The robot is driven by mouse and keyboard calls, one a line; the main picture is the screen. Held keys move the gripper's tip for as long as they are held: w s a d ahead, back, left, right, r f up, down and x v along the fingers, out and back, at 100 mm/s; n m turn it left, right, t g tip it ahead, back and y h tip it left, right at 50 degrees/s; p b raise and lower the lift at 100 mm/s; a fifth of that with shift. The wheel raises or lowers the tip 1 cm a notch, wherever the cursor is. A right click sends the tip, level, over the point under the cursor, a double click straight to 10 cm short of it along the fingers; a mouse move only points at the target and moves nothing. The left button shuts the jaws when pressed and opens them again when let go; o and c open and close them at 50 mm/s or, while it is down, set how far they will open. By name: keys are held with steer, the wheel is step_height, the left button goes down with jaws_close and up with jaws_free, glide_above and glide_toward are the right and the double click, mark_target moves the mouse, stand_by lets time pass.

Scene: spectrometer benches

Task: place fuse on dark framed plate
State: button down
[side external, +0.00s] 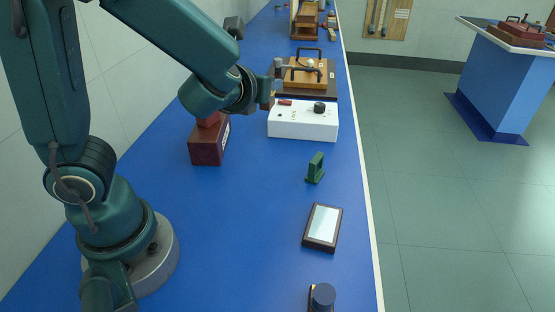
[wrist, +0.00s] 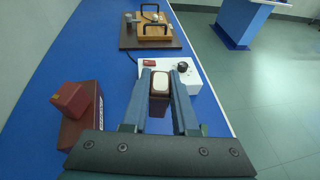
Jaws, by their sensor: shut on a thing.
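My gripper (wrist: 164,72) is shut on the fuse (wrist: 160,83), a small brown block with a pale, rounded-square top between the two fingers. In the side view my gripper (side external: 268,92) is near the left end of the white control box, seen edge-on, and the fuse is mostly hidden there. The dark framed plate (side external: 306,243) lies flat on the blue bench, with a pale glassy face inside a dark frame. It is well nearer the side camera than my gripper and is not in the wrist view.
A dark red box (side external: 207,147) with a red block on it stands left. The white control box (side external: 303,122) has a black knob. A small green stand (side external: 315,168) is between it and the plate. A blue-topped cylinder (side external: 322,296) stands in front. The bench around the plate is clear.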

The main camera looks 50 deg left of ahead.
steer(key=s+d+r+m+t+h, duration=0.25)
steer(key=d+m+h, duration=0.25)
steer(key=d, duration=0.6)
steer(key=s+a+f+n+g+y, duration=0.7)
steer(key=s+n+g+y, duration=0.35)
steer(key=n+g, duration=0.45)
steer(key=s+d+f+n+g+h, duration=0.35)
steer(key=s+n+g+h, duration=0.3)
steer(key=n+g, duration=0.5)
steer(key=w+d+r+n+t+h, duration=0.1)
steer(key=w+d+r+n+h, duration=0.2)
steer(key=n+h, duration=0.5)
steer(key=w+d+n+t+h, duration=0.1)
steer(key=w+d+n+h, duration=0.1)
steer(key=d+n+h, duration=0.45)
steer(key=w+a+r+n+t+h, duration=0.3)
steer(key=w+a+n+t+h, duration=0.45)
steer(key=w+n+t, duration=0.35)
steer(key=y, duration=0.1)
glide_above(324, 223)
step_height(324, 223, down, 7)
steer(key=shift+f, duration=2)
